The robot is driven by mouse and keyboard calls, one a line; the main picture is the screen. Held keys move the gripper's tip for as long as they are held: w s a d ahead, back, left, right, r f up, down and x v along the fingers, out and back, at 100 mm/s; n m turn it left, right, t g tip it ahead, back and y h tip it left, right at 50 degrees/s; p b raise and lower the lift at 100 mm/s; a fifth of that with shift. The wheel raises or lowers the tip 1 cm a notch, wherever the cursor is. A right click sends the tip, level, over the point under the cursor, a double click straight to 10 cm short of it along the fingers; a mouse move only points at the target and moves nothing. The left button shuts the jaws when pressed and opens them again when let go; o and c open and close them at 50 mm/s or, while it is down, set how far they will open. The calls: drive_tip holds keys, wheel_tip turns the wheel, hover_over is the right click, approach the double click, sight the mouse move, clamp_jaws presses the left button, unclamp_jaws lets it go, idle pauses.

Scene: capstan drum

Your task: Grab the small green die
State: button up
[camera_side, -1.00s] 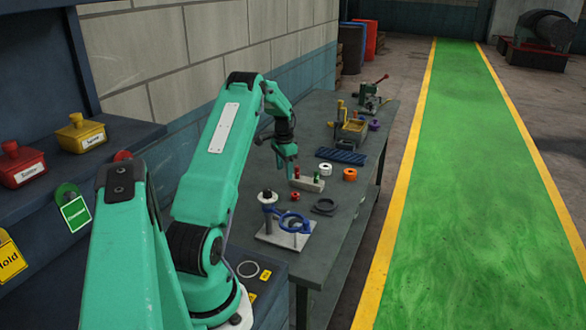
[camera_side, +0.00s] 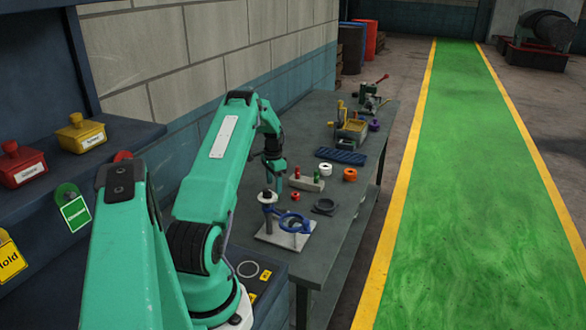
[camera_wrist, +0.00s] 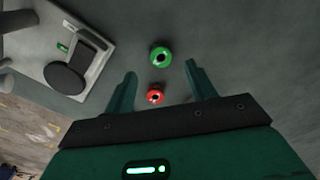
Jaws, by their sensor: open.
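The small green die (camera_wrist: 160,54) is a round green piece with a dark centre hole. In the wrist view it lies on the grey table just beyond my fingertips, roughly midway between their lines. My gripper (camera_wrist: 161,70) is open and holds nothing. A similar red die (camera_wrist: 155,97) shows between its two fingers, nearer the palm. In the side view my gripper (camera_side: 277,190) hangs over the left part of the table, and I cannot make out the small green die there. A small red die (camera_side: 295,197) lies just right of my gripper.
A stand with a blue ring (camera_side: 290,222) is close in front of my gripper. A pale block with red and green pieces (camera_side: 306,183) is to its right. A dark ring (camera_side: 324,206), white ring (camera_side: 325,169) and orange ring (camera_side: 350,174) lie further right.

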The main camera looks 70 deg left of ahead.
drive_tip(key=shift+f, duration=2.6)
drive_tip(key=c, duration=1.2)
drive_tip(key=shift+o, duration=0.2)
drive_tip(key=shift+r, duration=0.2)
